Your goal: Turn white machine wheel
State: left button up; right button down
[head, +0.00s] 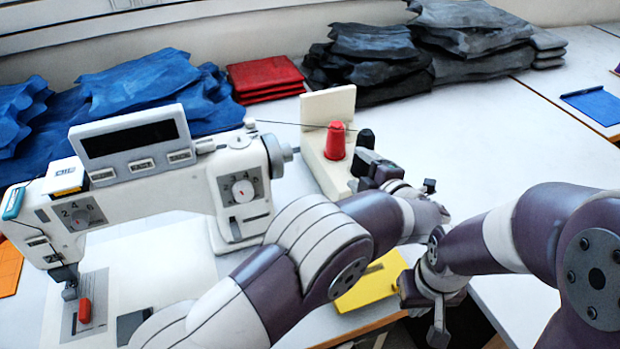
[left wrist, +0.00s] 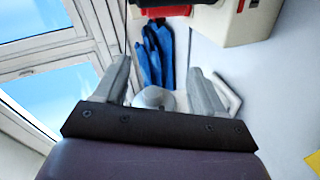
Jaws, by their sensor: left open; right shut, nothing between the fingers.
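The white sewing machine (head: 140,195) stands at the left in the head view. Its small grey wheel (head: 284,154) sticks out at the right end of the machine's body. My left gripper (head: 362,168) is to the right of the wheel and apart from it, beside the thread stand; its fingers are partly hidden there. In the left wrist view its fingers (left wrist: 160,88) are spread, with a pale round part (left wrist: 154,98), apparently the wheel, showing between them. My right gripper (head: 432,312) is shut and empty at the lower right, over the table's front edge.
A cream thread stand (head: 318,168) with a red cone (head: 336,141) stands right of the machine. A yellow item (head: 372,284) lies below my left arm. Blue cloth (head: 140,88), a red stack (head: 264,76) and dark cloth (head: 375,55) line the back. The table's right side is mostly clear.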

aim_at(292, 154)
pick_arm(q)
jog(key=s+a+r+n+g+y, duration=0.3)
jog(key=a+n+y, duration=0.2)
jog(key=a, duration=0.1)
jog(key=shift+n, duration=0.3)
jog(key=x, duration=0.6)
jog(key=p+x, duration=0.1)
jog(key=x, duration=0.5)
jog(key=shift+w+d+f, duration=0.1)
jog(key=shift+w+f, duration=0.05)
jog(key=shift+f, duration=0.1)
jog(key=c, duration=1.1)
